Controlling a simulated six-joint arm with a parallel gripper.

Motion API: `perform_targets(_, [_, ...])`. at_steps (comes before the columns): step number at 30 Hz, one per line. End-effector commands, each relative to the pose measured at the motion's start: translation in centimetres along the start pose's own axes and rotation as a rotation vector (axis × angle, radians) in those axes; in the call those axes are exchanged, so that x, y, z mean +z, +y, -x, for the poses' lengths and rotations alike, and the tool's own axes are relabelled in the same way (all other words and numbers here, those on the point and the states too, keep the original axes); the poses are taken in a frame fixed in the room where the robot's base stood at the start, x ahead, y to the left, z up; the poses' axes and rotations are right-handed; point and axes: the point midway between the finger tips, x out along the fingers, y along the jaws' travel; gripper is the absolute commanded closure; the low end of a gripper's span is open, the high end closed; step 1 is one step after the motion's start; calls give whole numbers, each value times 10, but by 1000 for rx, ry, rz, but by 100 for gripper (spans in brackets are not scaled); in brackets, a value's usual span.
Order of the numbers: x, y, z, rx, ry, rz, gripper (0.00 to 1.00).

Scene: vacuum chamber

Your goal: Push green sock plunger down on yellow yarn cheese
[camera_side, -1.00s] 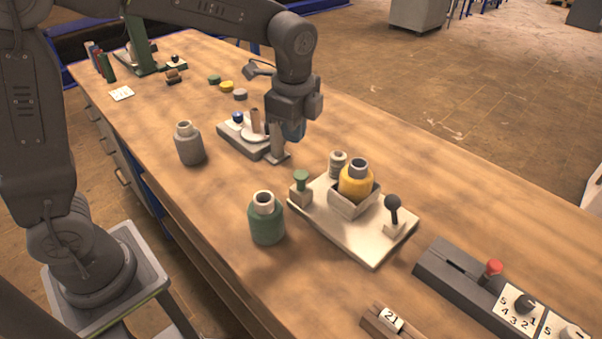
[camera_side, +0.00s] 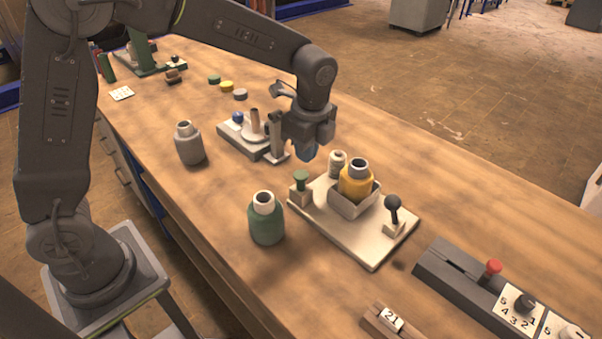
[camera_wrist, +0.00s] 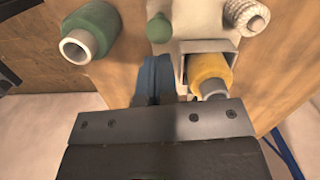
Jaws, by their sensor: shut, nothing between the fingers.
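The green sock plunger (camera_side: 301,178) stands upright on a small block at the left corner of a cream plate (camera_side: 372,250). In the wrist view its round green top (camera_wrist: 159,29) is just beyond my fingertips. The yellow yarn cheese (camera_side: 356,181) sits upright in a square open holder (camera_side: 352,207) on the same plate. It also shows in the wrist view (camera_wrist: 209,68), right of my fingers. My gripper (camera_side: 308,153), with blue fingers, is above the table, behind the plunger and apart from it. In the wrist view the fingers (camera_wrist: 153,98) are together and empty.
A green yarn cheese (camera_side: 266,221) stands left of the plate and a grey one (camera_side: 189,144) farther back. A pale spool (camera_side: 338,163) and a black-knobbed lever (camera_side: 393,210) are on the plate. A grey fixture (camera_side: 255,137) is behind my gripper. A red-knobbed control box (camera_side: 480,285) lies right.

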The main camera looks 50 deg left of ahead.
Motion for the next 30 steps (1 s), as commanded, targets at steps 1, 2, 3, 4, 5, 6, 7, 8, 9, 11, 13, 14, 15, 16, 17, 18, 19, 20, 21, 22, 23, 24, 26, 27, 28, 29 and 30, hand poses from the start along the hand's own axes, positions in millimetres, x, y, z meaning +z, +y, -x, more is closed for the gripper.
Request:
perform_targets(1, [0, 0, -8, 3, -1, 0, 100])
perform_targets(2, [0, 0, -12, 3, -1, 1, 100])
perform_targets(3, [0, 0, -16, 2, -1, 1, 100])
perform_targets(4, [0, 0, -20, 2, -1, 1, 100])
perform_targets(5, [0, 0, -23, 3, -1, 1, 100])
perform_targets(6, [0, 0, -27, 2, -1, 1, 100])
perform_targets(7, [0, 0, -30, 1, 0, 1, 100])
perform_targets(8, [0, 0, -32, 2, -1, 1, 100])
perform_targets(9, [0, 0, -35, 1, 0, 1, 100])
perform_targets(11, [0, 0, -39, 0, 0, 1, 100])
perform_targets(13, [0, 0, -41, 0, 0, 1, 100])
perform_targets(14, [0, 0, -42, 0, 0, 1, 100])
perform_targets(15, [0, 0, -43, 0, 0, 1, 100])
perform_targets(16, [0, 0, -43, 0, 0, 1, 100])
perform_targets(17, [0, 0, -43, 0, 0, 1, 100])
perform_targets(18, [0, 0, -43, 0, 0, 1, 100])
perform_targets(19, [0, 0, -43, 0, 0, 1, 100])
perform_targets(20, [0, 0, -43, 0, 0, 1, 100])
perform_targets(21, [0, 0, -43, -1, 0, 1, 100])
perform_targets(22, [0, 0, -43, -1, 0, 1, 100])
perform_targets(23, [0, 0, -43, -1, 0, 1, 100])
perform_targets(24, [0, 0, -43, -1, 0, 1, 100])
perform_targets(26, [0, 0, -44, 0, 0, 1, 100])
perform_targets(27, [0, 0, -45, 0, 0, 1, 100])
perform_targets(28, [0, 0, -46, 0, 0, 1, 100])
perform_targets(29, [0, 0, -48, 1, 0, 1, 100])
perform_targets(30, [-1, 0, -51, 1, 0, 1, 100])
